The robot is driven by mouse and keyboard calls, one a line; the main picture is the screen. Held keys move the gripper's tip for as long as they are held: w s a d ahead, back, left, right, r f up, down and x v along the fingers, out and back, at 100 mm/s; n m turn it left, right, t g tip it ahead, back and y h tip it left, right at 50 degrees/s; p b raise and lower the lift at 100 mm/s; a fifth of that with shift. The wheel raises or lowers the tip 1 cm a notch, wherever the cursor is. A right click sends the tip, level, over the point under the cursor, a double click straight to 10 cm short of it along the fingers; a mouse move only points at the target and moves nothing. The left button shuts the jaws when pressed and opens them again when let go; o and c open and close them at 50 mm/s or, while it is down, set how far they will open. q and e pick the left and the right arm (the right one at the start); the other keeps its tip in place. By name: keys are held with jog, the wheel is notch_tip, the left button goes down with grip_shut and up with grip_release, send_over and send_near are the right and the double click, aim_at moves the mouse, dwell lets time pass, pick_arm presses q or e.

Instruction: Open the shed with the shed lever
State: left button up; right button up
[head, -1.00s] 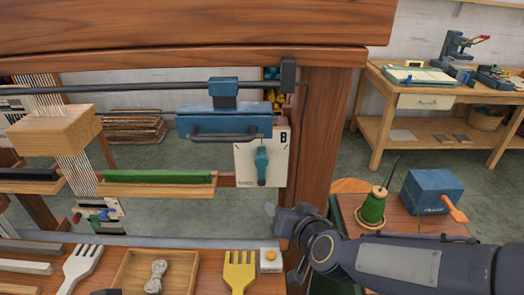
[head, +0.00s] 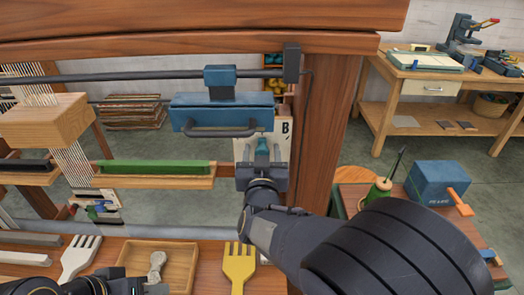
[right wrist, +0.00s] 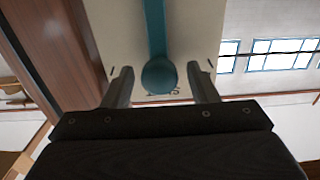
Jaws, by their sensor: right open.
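The shed lever (head: 262,149) is a teal handle on a white panel marked B (head: 284,133), fixed to the loom's right post. My right gripper (head: 262,166) is at the lever, open, its fingers on either side of it. In the right wrist view the lever's round knob (right wrist: 158,76) sits between the two open fingers (right wrist: 160,88), with a gap on each side. The gripper hides the lever's lower part in the head view. The warp threads (head: 72,160) run through a wooden block (head: 45,121) at left. My left gripper (head: 135,288) shows only partly at the bottom edge; its jaws are unclear.
A blue beater with a dark handle (head: 222,113) hangs left of the lever. A green bar (head: 152,167) lies on a wooden ledge. A yellow comb (head: 239,265), white comb (head: 80,256) and wooden tray (head: 183,257) lie on the front bench. A blue box (head: 437,184) stands at right.

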jog(key=shift+w, duration=0.3)
